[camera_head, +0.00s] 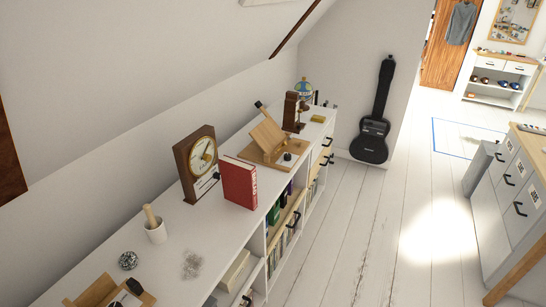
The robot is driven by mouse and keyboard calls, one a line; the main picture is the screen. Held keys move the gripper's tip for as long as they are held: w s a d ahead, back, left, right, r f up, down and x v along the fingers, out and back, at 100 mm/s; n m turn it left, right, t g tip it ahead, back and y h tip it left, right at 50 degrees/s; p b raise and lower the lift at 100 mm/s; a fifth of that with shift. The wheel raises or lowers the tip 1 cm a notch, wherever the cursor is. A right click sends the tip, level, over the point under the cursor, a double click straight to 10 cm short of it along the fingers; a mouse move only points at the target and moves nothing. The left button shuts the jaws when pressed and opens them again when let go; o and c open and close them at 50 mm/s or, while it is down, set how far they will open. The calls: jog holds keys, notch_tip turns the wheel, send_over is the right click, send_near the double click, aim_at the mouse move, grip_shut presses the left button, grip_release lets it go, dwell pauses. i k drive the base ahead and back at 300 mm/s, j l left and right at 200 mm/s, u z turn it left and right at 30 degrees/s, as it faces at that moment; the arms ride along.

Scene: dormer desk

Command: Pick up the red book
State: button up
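The red book (239,183) stands upright on the long white shelf unit (206,243), near its front edge. Its red cover and its spine with pale lettering show. A brown wooden clock (198,163) with a pale dial stands just behind it to the left. My gripper is not in view.
A mortar with pestle (155,227), a dark patterned ball (128,261) and a clear item (192,264) lie nearer on the shelf top. A wooden stand (268,141) is farther along. A guitar case (374,122) leans on the wall. The white plank floor (366,220) is clear; drawers (510,195) stand right.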

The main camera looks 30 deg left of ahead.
aim_at(239, 180)
jog(key=i, duration=1.85)
jog(key=i+u, duration=0.25)
jog(key=i, duration=0.15)
jog(key=i+l+u, duration=0.5)
jog(key=i, duration=0.25)
jog(key=u, duration=2.85)
